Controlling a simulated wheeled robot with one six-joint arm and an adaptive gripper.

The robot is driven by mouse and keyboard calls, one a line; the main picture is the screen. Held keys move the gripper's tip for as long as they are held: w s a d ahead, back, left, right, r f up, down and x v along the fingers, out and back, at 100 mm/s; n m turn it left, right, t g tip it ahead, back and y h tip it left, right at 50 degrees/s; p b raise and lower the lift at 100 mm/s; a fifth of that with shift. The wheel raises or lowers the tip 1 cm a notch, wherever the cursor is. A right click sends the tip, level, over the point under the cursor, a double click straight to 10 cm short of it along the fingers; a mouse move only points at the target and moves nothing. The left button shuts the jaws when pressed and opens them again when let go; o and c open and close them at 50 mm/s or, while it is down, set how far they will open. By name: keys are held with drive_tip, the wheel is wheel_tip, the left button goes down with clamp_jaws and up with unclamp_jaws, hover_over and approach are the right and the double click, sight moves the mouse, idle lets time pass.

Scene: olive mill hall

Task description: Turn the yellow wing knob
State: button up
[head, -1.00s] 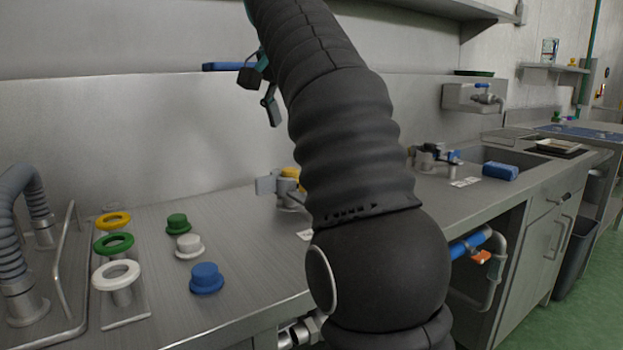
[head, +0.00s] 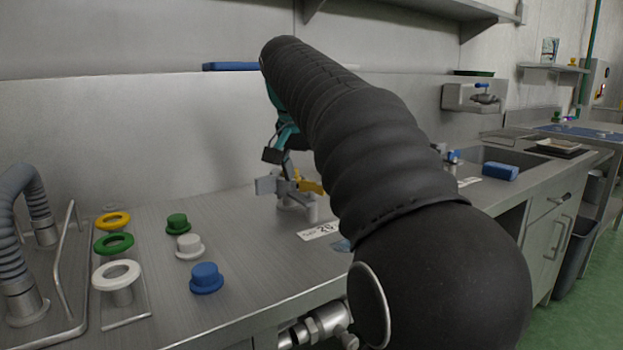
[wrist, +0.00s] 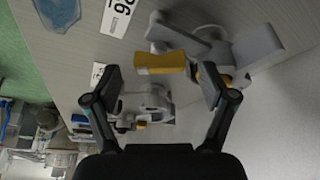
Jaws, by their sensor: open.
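The yellow wing knob (head: 309,187) is on a small metal fitting on the steel counter, beside a grey wing (head: 265,185). In the wrist view, the yellow wing (wrist: 160,62) lies between and slightly beyond the two fingertips of my open gripper (wrist: 160,76). The right fingertip is close to the fitting's grey body; I cannot tell whether it touches. No finger is closed on the yellow wing. In the head view, my gripper (head: 279,150) shows just above the fitting, with much of it hidden behind my arm.
A white label (head: 319,232) lies in front of the fitting. Blue (head: 206,278), white (head: 189,246) and green (head: 177,224) knobs stand to the left. A blue item (head: 230,66) sits on the back ledge. A sink (head: 505,157) is at right. A blue translucent patch (wrist: 57,14) lies near the label.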

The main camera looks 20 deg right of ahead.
drive_tip(key=shift+w+d+f, duration=0.1)
drive_tip(key=shift+d+f, duration=0.05)
drive_tip(key=shift+f, duration=0.35)
drive_tip(key=c, duration=1.2)
drive_tip(key=shift+o, duration=0.2)
drive_tip(key=shift+n, duration=0.3)
drive_tip(key=n+y, duration=0.1)
drive_tip(key=n, duration=0.1)
drive_tip(key=n+t+y, duration=0.1)
drive_tip(key=n, duration=0.2)
drive_tip(key=shift+d, duration=0.15)
drive_tip(key=n+y, duration=0.1)
drive_tip(key=n, duration=0.2)
drive_tip(key=n+y, duration=0.1)
drive_tip(key=n, duration=0.2)
drive_tip(key=shift+d, duration=0.1)
